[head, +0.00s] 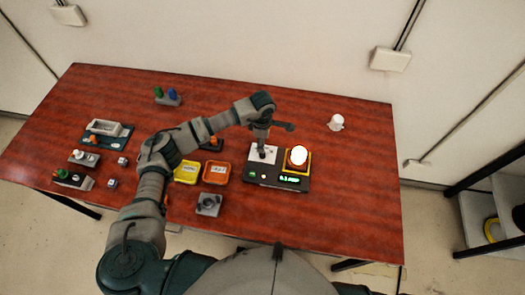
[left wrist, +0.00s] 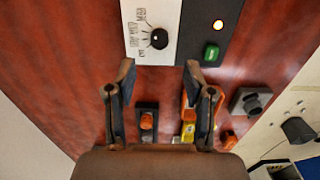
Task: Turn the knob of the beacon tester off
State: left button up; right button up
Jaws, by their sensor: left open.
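The beacon tester (head: 275,184) is a dark box at the right of the red table, with a lit display and a glowing white beacon (head: 298,156) in a yellow mount. Its white knob panel (head: 270,152) is partly hidden by my left gripper in the head view. In the left wrist view the black knob (left wrist: 159,39) sits on the white panel (left wrist: 142,18) beside small printed labels. My left gripper (left wrist: 159,72) is open and empty; the knob appears ahead of the gap between its fingers, apart from both. My right gripper is in neither view.
A green button (left wrist: 211,52) and lit lamp (left wrist: 218,25) are beside the knob panel. Yellow (head: 187,172) and orange (head: 217,173) trays lie left of the tester, with a grey device (head: 208,204) nearer. A white bulb-like item (head: 336,122) stands at back right; table around it is clear.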

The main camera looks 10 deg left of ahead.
aim_at(262, 155)
pick_arm(q)
notch_tip(262, 155, down, 8)
jog(key=shift+r+p, duration=0.1)
jog(key=shift+p, duration=0.3)
jog(key=shift+f, duration=0.5)
grip_shut()
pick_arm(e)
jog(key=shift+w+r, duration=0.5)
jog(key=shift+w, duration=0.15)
